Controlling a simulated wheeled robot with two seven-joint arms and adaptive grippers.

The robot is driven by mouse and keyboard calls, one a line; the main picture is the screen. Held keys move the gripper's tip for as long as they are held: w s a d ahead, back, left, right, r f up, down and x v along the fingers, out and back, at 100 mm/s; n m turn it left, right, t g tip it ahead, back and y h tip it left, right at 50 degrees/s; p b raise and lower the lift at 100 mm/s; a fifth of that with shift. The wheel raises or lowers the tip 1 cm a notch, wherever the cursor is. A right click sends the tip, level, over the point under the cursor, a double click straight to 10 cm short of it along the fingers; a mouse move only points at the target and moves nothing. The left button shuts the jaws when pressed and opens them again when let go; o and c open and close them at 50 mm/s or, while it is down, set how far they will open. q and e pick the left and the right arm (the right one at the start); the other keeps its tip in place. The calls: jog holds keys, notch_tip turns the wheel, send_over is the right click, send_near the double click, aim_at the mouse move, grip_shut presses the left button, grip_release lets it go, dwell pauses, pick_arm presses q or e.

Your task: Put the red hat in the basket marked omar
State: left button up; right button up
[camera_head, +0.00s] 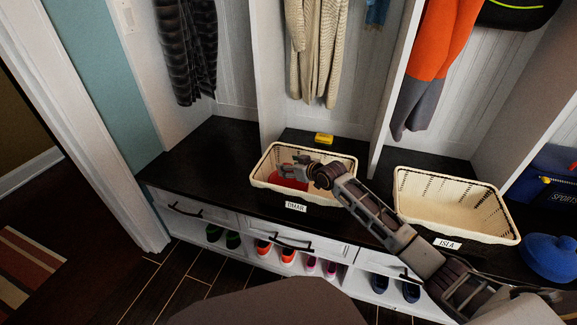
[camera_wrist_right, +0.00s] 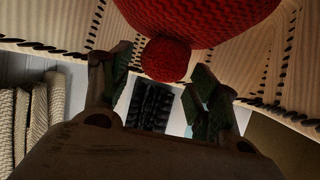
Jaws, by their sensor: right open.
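The red hat (camera_head: 286,184) lies inside the basket labelled OMAR (camera_head: 262,180), at its left part, partly covered by my right gripper. My right gripper (camera_head: 292,171) reaches into this basket from the right and is over the hat. In the right wrist view, the knitted red hat (camera_wrist_right: 205,12) and its round pompom (camera_wrist_right: 165,60) show just beyond the open fingers (camera_wrist_right: 158,78). The pompom appears between the fingertips, with gaps on both sides. My left gripper is not in view.
An empty basket labelled ISLA (camera_head: 450,205) stands right of the OMAR basket on the dark bench (camera_head: 195,165). A blue hat (camera_head: 550,257) is at the far right. A yellow object (camera_head: 324,139) lies behind the OMAR basket. White dividers and hanging clothes stand behind.

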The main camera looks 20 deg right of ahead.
jog(key=p+v, duration=0.1)
jog(key=v, duration=0.2)
jog(key=shift+s+d+r, duration=0.1)
jog(key=shift+s+r, duration=0.05)
jog(key=shift+r, duration=0.05)
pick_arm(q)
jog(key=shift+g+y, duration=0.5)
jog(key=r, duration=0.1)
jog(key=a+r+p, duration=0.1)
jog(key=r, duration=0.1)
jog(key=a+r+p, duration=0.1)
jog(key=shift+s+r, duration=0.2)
pick_arm(e)
jog(key=v, duration=0.7)
jog(key=shift+s, duration=0.2)
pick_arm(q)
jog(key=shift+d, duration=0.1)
pick_arm(e)
jog(key=shift+d, duration=0.1)
